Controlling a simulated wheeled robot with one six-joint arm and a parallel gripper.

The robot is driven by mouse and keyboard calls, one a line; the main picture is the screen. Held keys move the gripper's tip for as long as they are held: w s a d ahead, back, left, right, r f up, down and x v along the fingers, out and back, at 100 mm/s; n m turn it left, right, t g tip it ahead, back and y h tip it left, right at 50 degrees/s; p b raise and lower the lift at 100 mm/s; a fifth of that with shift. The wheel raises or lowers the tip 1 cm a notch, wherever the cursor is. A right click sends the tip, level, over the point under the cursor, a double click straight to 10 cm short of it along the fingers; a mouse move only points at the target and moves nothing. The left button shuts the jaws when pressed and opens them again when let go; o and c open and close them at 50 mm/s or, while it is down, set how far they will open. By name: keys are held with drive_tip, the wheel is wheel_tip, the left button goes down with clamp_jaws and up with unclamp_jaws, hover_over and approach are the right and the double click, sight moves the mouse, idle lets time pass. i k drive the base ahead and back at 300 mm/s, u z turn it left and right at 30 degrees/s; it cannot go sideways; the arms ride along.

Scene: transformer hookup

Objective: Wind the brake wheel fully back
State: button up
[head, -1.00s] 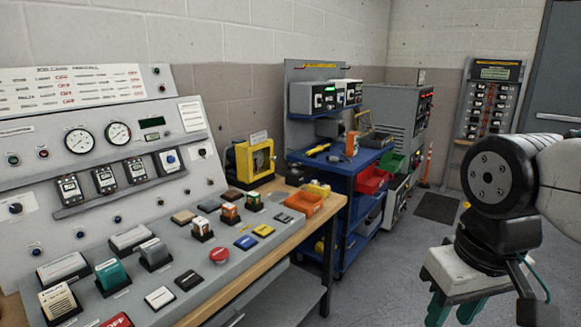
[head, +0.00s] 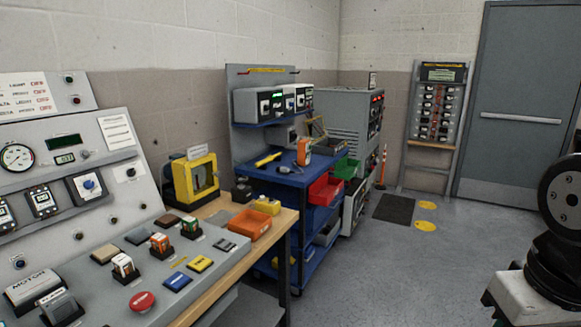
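I cannot pick out a brake wheel in the head view. The console carries dials, knobs, switches and a red mushroom button (head: 142,301).
A yellow-framed box (head: 190,180) stands at the wooden bench's back. A blue cart (head: 277,205) with red and green bins stands beyond, beside a grey cabinet (head: 345,110). A breaker panel (head: 437,105) and door (head: 517,100) are at the back. The middle floor is clear.

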sight(241, 179)
drive_tip(key=z, duration=0.5)
drive_tip(key=i, duration=2.45)
drive_tip(key=u, duration=1.45)
drive_tip(key=i, duration=0.85)
drive_tip(key=u, duration=0.75)
